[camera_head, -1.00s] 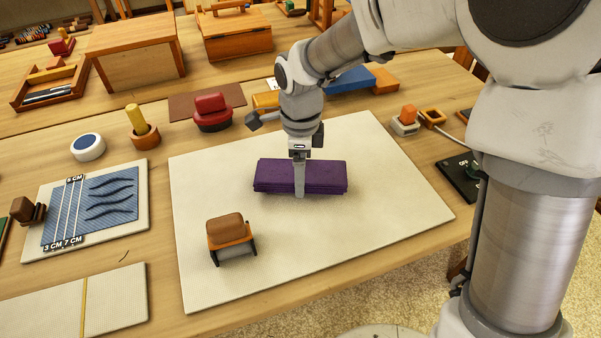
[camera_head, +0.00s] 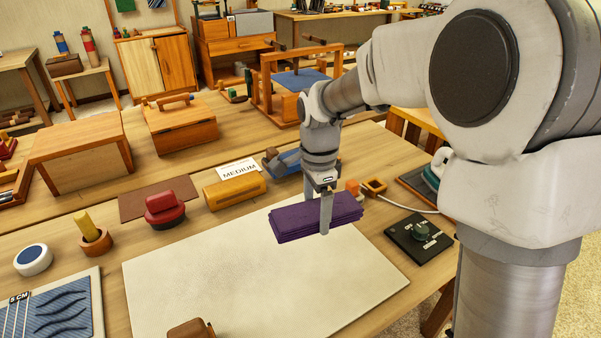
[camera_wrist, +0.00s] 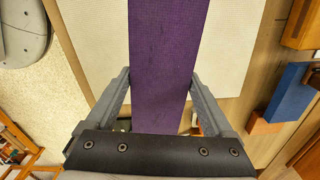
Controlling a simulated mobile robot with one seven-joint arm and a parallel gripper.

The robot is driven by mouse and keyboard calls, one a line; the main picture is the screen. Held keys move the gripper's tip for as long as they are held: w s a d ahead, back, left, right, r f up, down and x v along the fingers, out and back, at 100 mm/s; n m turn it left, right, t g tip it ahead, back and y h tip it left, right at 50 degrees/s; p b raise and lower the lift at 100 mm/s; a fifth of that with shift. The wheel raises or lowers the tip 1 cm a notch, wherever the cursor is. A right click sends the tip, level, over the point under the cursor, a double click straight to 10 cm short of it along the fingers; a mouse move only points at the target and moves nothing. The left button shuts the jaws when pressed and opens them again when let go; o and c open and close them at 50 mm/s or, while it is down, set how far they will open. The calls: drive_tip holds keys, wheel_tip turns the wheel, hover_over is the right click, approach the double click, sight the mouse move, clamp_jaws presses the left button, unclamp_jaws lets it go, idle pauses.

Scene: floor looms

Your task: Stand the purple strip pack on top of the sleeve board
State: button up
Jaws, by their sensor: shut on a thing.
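The purple strip pack (camera_head: 290,222) is a flat, long stack of folded strips. In the wrist view the pack (camera_wrist: 165,55) runs lengthwise between the two fingers of my gripper (camera_wrist: 158,82). A long blue-topped piece (camera_head: 285,161), which looks like the sleeve board, lies behind my gripper and is partly hidden by it. Its blue side (camera_wrist: 290,92) shows at the right of the wrist view, beside an orange block.
The pale mat (camera_head: 220,285) is mostly clear, with a brown-topped block (camera_head: 190,329) at its front. An orange rounded block (camera_head: 234,191), a MEDIUM card (camera_head: 239,170) and a red-handled block (camera_head: 164,209) stand behind it. A dark dial plate (camera_head: 419,236) lies to the right.

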drive_tip(key=d+f+n, duration=0.1)
drive_tip(key=d+n, duration=0.2)
drive_tip(key=n, duration=0.1)
drive_tip(key=d+f+n, duration=0.1)
drive_tip(key=d+n, duration=0.3)
drive_tip(key=w+d+f+n, duration=0.1)
drive_tip(key=d+f+n, duration=0.1)
drive_tip(key=d+n, duration=0.1)
drive_tip(key=shift+d+n, duration=0.3)
drive_tip(key=shift+n, duration=0.5)
drive_tip(key=shift+d+f+n, duration=0.1)
drive_tip(key=shift+d+n, duration=0.2)
drive_tip(key=shift+n, duration=0.2)
drive_tip(key=shift+w+d, duration=0.1)
